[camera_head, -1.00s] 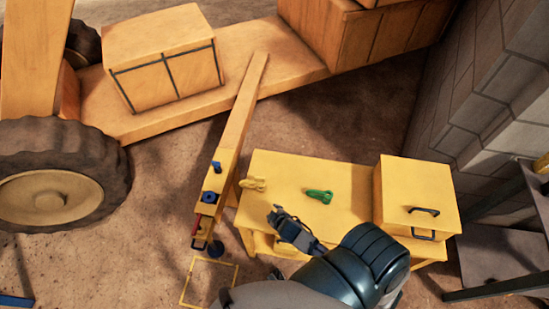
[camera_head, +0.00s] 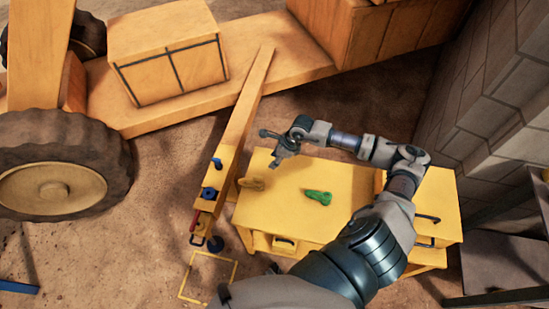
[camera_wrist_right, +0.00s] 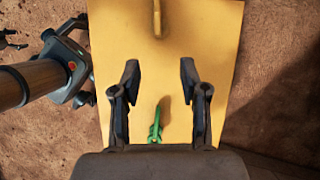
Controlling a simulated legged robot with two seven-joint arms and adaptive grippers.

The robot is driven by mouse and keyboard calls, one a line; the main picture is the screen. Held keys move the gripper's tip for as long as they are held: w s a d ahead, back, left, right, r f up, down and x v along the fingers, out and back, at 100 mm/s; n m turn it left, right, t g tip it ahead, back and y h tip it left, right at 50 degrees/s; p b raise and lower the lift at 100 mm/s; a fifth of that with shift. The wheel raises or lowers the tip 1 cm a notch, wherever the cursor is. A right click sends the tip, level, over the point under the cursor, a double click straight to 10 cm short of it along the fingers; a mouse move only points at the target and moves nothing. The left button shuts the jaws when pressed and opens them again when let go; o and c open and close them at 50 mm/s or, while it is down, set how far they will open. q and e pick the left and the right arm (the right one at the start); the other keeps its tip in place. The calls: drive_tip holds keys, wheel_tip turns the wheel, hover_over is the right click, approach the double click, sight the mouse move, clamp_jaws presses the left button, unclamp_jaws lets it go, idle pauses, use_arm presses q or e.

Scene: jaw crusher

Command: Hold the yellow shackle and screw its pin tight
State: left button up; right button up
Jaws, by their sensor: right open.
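The yellow shackle (camera_head: 252,183) stands at the left end of the yellow table (camera_head: 285,215). It also shows at the top of the right wrist view (camera_wrist_right: 158,18). My right gripper (camera_head: 275,148) is over the table's far left side, past the yellow shackle in the picture, open and empty. In the wrist view its two fingers (camera_wrist_right: 158,88) are wide apart with bare tabletop between them. The yellow shackle's pin is too small to make out. My left gripper does not show in the head view.
A green shackle (camera_head: 318,196) lies mid-table. A yellow box with handles (camera_head: 440,206) stands at the right end. A wooden-coloured beam (camera_head: 240,115) with blue fittings runs along the table's left. A grey block wall (camera_head: 500,110) rises at right.

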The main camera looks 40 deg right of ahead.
approach(258, 176)
drive_tip(key=a+f, duration=0.2)
drive_tip(key=shift+w+f+h, duration=0.3)
drive_tip(key=f, duration=0.2)
drive_tip(key=w+f, duration=0.1)
drive_tip(key=f, duration=0.1)
drive_tip(key=w+f, duration=0.1)
drive_tip(key=f, duration=0.2)
drive_tip(key=shift+a+f, duration=0.1)
drive_tip(key=shift+a, duration=0.8)
drive_tip(key=shift+c, duration=0.3)
drive_tip(key=c, duration=0.4)
drive_tip(key=shift+d, duration=0.25)
clamp_jaws()
drive_tip(key=shift+d, duration=0.15)
drive_tip(key=shift+o, duration=2.2)
unclamp_jaws()
drive_tip(key=shift+s+d+f, duration=0.1)
drive_tip(key=shift+d+f, duration=0.05)
drive_tip(key=shift+d, duration=0.05)
drive_tip(key=shift+a, duration=0.2)
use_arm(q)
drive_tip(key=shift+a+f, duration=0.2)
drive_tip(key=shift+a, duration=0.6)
use_arm(e)
drive_tip(key=v, duration=1.1)
drive_tip(key=shift+d+r, duration=0.2)
drive_tip(key=shift+r, duration=0.2)
